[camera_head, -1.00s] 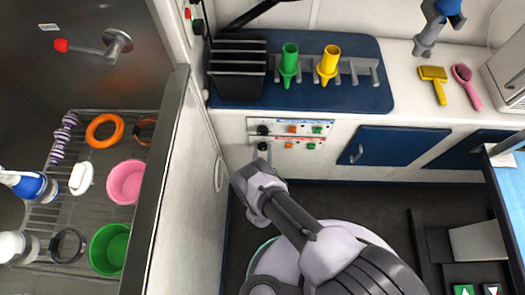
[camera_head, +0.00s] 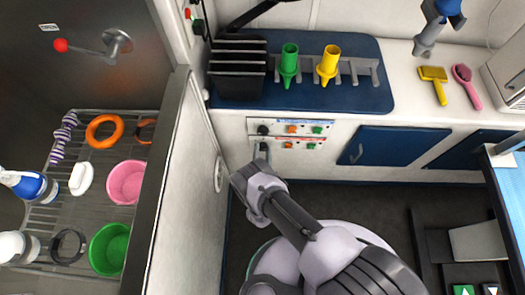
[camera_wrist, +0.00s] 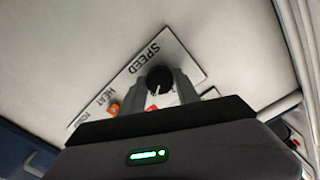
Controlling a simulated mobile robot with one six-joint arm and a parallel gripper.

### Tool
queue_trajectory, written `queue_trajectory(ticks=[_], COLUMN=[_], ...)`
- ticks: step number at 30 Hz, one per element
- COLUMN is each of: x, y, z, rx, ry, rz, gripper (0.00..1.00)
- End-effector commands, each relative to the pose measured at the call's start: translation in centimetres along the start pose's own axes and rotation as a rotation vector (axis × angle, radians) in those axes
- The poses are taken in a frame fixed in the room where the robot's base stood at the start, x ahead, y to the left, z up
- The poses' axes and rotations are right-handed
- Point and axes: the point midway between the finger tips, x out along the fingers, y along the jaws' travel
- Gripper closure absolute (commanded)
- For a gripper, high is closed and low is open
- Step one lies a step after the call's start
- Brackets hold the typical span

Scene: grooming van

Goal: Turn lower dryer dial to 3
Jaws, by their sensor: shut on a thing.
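The dryer panel (camera_head: 290,143) has two rows of controls on the white cabinet front. The upper row has a black dial (camera_head: 263,129). My gripper (camera_head: 261,152) is at the left end of the lower row and covers the lower dial in the head view. In the wrist view, the black round dial (camera_wrist: 158,79) sits between my two fingers, beside the SPEED lettering. My gripper (camera_wrist: 160,91) is shut on it. A pale mark shows on the dial, but the number it points to is not readable.
Orange and green buttons (camera_head: 312,146) sit right of the lower dial. A blue cabinet door (camera_head: 395,148) is further right. A white partition wall (camera_head: 190,180) stands close to the left of my arm. The counter with nozzles and brushes is above.

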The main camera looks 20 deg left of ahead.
Motion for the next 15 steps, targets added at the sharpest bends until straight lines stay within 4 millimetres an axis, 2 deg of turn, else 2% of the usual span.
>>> queue_trajectory(ticks=[15], x=[0.21], y=[-0.23], z=[-0.15], rx=[0.037], ry=[0.005], rz=[-0.003], gripper=[1.00])
